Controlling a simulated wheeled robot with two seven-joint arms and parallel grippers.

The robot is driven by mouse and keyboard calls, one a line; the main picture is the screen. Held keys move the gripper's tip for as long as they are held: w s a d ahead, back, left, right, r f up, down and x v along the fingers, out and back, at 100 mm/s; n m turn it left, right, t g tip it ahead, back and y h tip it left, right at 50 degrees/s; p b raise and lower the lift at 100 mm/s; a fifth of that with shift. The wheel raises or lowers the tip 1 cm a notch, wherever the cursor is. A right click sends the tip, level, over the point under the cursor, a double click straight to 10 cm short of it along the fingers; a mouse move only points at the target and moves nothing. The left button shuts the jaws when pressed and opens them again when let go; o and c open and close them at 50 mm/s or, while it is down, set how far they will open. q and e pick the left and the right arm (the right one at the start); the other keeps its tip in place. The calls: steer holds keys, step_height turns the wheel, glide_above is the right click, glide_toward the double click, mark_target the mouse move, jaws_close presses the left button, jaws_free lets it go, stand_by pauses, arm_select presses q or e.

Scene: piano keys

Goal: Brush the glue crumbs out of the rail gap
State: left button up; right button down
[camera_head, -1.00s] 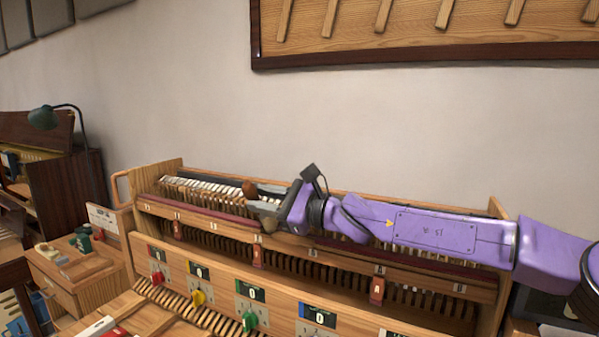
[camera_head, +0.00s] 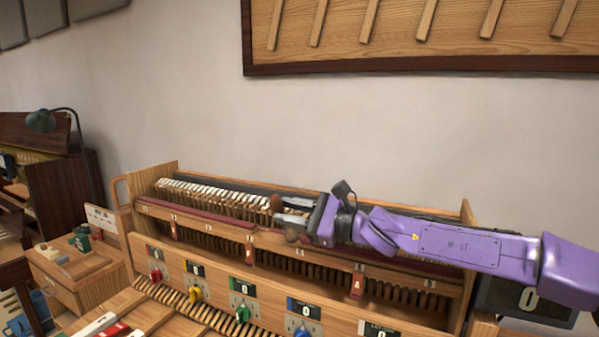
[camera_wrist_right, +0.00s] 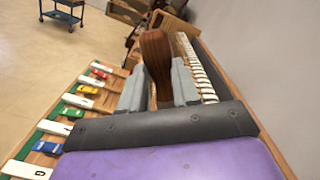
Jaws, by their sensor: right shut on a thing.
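My right gripper (camera_head: 291,218) is over the long wooden key rack, near its middle. It is shut on a brown wooden handle (camera_wrist_right: 156,60), which stands between the two grey fingers in the right wrist view. In the head view a brown part of this handled tool, likely the brush, shows just left of the fingers (camera_head: 277,203). Its bristles are hidden. The rack's dark red rail (camera_head: 200,217) runs along the front of the white-tipped keys (camera_head: 220,191). The gap by the rail is partly covered by my right arm, and I cannot make out any crumbs. My left gripper is out of view.
The rack's front panel has coloured knobs, such as a yellow one (camera_head: 195,293) and a green one (camera_head: 242,314). A wooden side cabinet (camera_head: 75,283) stands at the left. A wall board (camera_head: 420,35) hangs above. The space above the rack's left half is free.

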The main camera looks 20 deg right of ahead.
steer(key=shift+s+d+r+p, duration=0.2)
steer(key=shift+r+p, duration=0.15)
step_height(320, 180, up, 7)
steer(key=p, duration=0.6)
steer(key=shift+r, duration=0.15)
steer(key=shift+s+f+b, duration=0.1)
steer(key=shift+f+b, duration=0.2)
steer(key=shift+f, duration=0.15)
